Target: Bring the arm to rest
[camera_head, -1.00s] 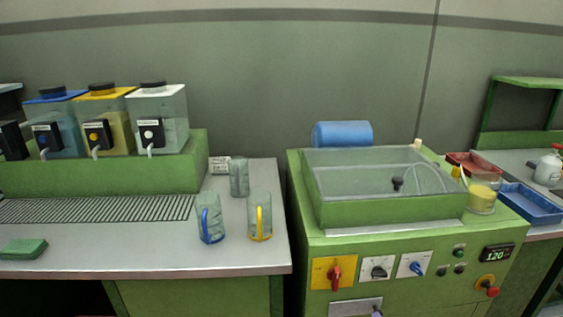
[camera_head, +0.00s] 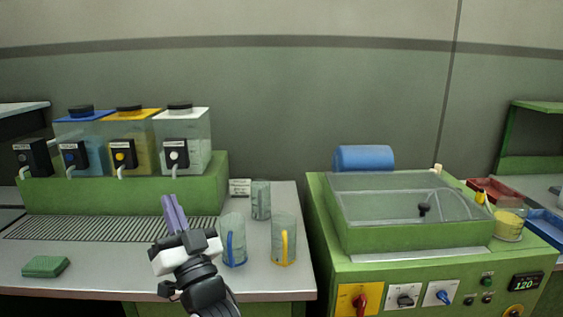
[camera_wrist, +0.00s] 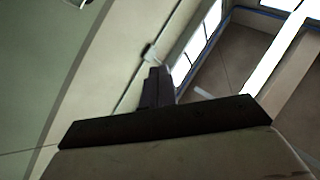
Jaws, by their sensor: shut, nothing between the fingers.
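My gripper (camera_head: 170,205) shows in the head view, in front of the left counter, with its fingers pointing up. It is shut and empty. It stands to the left of a glass mug with a blue handle (camera_head: 233,240) and in front of the slatted drain grille (camera_head: 120,228). In the wrist view my gripper (camera_wrist: 158,75) shows dark against walls, ceiling and bright panels. Nothing is held.
Clear mugs, one with a yellow handle (camera_head: 284,242), stand on the left counter. A green sponge (camera_head: 46,266) lies left. A green machine with a clear lid (camera_head: 405,200) stands right, beyond a gap.

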